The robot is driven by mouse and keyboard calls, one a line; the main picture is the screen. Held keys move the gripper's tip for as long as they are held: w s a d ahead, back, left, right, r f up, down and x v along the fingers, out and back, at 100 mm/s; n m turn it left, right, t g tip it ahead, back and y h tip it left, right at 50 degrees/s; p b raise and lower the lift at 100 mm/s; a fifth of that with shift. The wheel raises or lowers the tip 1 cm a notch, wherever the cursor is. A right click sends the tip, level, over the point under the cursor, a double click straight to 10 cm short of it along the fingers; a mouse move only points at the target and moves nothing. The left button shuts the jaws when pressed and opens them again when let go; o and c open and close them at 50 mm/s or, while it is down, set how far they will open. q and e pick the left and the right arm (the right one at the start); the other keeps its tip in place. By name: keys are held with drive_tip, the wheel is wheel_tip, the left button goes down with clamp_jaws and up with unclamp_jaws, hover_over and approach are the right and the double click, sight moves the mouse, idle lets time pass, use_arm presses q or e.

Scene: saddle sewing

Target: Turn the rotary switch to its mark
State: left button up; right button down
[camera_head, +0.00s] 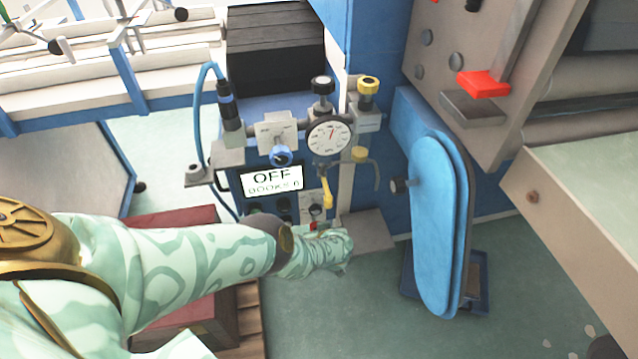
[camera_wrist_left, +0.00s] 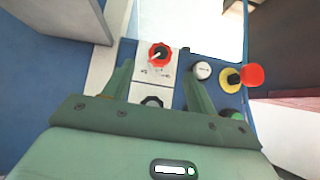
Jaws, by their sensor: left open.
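The rotary switch, a red round knob with a white pointer (camera_wrist_left: 158,54), sits on a pale plate in the left wrist view. The pointer tilts to the lower left, and small dark marks lie below the knob on the plate. My left gripper (camera_wrist_left: 159,72) is open, its green fingers on either side of the plate, with the knob just beyond the fingertips and not held. In the head view my left arm reaches the control panel, and the sleeve mostly hides the gripper there. A small red part (camera_head: 313,226) shows beside it. My right gripper is not in view.
A black knob (camera_wrist_left: 152,102) sits between the fingers. A white button (camera_wrist_left: 203,70), a red mushroom button (camera_wrist_left: 251,76) and a green button (camera_wrist_left: 232,115) are at the right. A blue padded panel (camera_head: 430,220) stands right.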

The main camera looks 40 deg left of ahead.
use_arm(q)
drive_tip(key=p+v, duration=0.4)
drive_tip(key=v, duration=0.3)
drive_tip(key=shift+s+d+r, duration=0.15)
drive_tip(key=shift+d+r, duration=0.05)
drive_tip(key=shift+d, duration=0.05)
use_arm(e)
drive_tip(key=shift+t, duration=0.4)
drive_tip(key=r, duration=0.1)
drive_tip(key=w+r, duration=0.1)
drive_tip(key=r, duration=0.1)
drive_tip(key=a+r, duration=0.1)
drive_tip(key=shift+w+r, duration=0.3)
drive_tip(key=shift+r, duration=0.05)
